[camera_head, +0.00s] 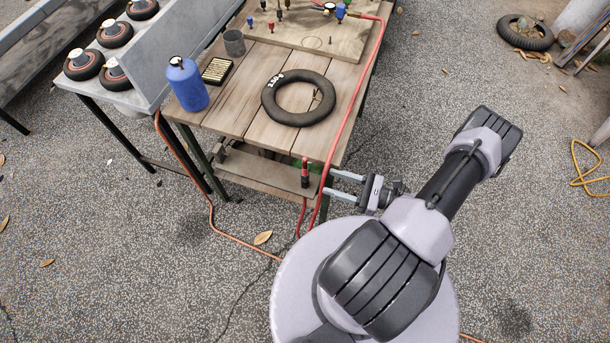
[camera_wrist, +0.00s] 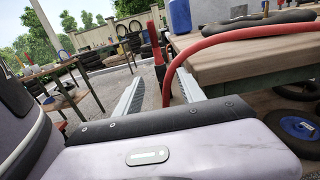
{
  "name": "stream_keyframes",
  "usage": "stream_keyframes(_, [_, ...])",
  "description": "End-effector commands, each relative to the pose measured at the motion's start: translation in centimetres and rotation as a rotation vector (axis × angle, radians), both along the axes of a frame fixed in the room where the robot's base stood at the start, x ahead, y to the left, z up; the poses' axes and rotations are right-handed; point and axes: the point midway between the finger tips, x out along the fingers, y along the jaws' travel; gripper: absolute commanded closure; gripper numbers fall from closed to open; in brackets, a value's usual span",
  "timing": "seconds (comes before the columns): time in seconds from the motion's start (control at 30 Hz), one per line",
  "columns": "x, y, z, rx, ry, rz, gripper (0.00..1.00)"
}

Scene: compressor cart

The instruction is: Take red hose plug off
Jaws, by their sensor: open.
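The red hose plug (camera_head: 305,172) stands upright at the near edge of the table's lower shelf, with a red hose below it. In the wrist view the red plug (camera_wrist: 158,50) rises beyond and between my two fingers, its dark lower part nearer the fingertips. My gripper (camera_head: 328,183) is open, with its two fingers pointing left toward the plug. The plug appears just past the fingertips, and I cannot tell whether they touch it.
A red hose (camera_head: 345,125) runs down the wooden table's (camera_head: 235,118) right side and crosses close to my right finger in the wrist view. A black inner tube (camera_head: 298,98) and blue bottle (camera_head: 187,84) are on the table. Open floor lies right of the table.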

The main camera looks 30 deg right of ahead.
Motion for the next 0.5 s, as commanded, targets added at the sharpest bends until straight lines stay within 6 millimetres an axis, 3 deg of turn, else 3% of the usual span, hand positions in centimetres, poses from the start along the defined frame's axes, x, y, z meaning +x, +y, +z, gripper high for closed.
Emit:
stream_keyframes(0.4, [5.6,4.3,-0.1,0.000,0.001,0.005,0.53])
stream_keyframes(0.5, [6.3,4.8,0.0,-0.001,0.001,0.002,0.53])
